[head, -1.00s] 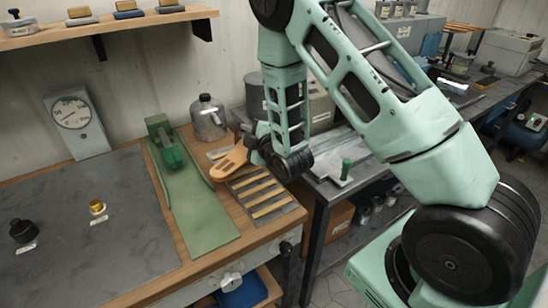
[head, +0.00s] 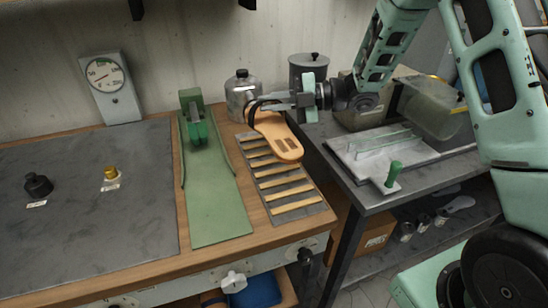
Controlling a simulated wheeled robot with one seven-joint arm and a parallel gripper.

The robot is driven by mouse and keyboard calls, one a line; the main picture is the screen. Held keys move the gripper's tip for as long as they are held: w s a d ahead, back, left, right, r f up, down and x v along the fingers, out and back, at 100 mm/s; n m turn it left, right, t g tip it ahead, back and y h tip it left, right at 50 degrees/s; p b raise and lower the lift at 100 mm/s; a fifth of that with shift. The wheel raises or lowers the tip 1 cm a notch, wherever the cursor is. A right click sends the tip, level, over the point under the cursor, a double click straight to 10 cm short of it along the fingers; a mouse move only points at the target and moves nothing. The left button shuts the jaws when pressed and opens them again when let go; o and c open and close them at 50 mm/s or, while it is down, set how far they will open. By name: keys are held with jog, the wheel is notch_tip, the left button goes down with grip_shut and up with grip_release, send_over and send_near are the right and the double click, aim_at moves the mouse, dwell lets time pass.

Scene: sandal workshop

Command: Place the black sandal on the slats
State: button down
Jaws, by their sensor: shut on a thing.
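The black sandal (head: 278,136) has a tan sole and a dark strap. In the head view it hangs tilted over the far right end of the slats, its sole's broad end pointing toward the front right. My gripper (head: 268,101) comes in from the right and is shut on the sandal at its strap end. The slats (head: 281,188) are pale wooden bars on a grey plate at the bench's right edge. The near slats are bare. The sandal hides part of the far ones, and I cannot tell whether it touches them.
A metal can (head: 240,92) stands just behind the sandal. A green mat (head: 214,205) with a green device (head: 196,130) lies left of the slats. A dial gauge (head: 108,85) stands at the back left. Right of a gap, a dark table (head: 372,196) bears a white tray (head: 375,150).

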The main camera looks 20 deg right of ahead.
notch_tip(320, 180, down, 9)
jog(key=shift+r+p, duration=0.1)
jog(key=shift+p, duration=0.55)
jog(key=c, duration=1.4)
grip_release()
jog(key=shift+c, duration=0.2)
jog(key=b+v, duration=0.2)
jog(key=v, duration=1)
jog(key=shift+s, duration=0.1)
